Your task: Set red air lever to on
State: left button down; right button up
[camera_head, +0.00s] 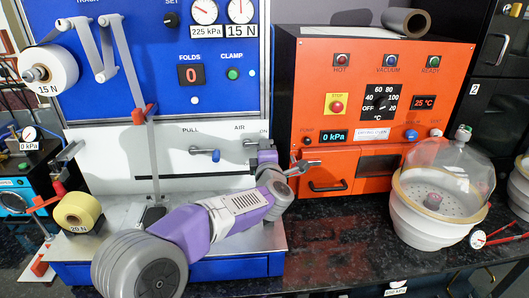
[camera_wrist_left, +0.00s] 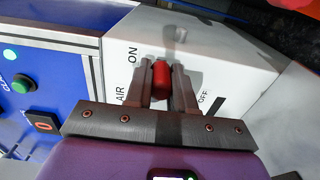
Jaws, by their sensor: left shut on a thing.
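The red air lever (camera_wrist_left: 161,78) shows in the left wrist view, between the two grey fingers of my left gripper (camera_wrist_left: 160,72), which is shut on its handle. The ON label (camera_wrist_left: 132,57) is to the lever's upper left in that view, and the OFF mark (camera_wrist_left: 203,98) is to its lower right. In the head view, my left gripper (camera_head: 252,143) is at the white panel (camera_head: 120,145) by the AIR label. There the gripper covers the red lever. My right gripper is not in view.
A blue PULL lever (camera_head: 215,155) sticks out left of the gripper. An orange oven (camera_head: 375,80) stands close on the right. A glass bell jar (camera_head: 440,165) on a white base stands farther right. The dark counter (camera_head: 345,240) is clear in front of the oven.

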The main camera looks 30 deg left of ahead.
pick_arm(q)
jog(key=c, duration=1)
grip_release()
jog(key=shift+o, duration=0.2)
jog(key=p+v, duration=0.1)
jog(key=v, duration=0.6)
jog(key=shift+s+d, duration=0.2)
jog(key=shift+s, duration=0.05)
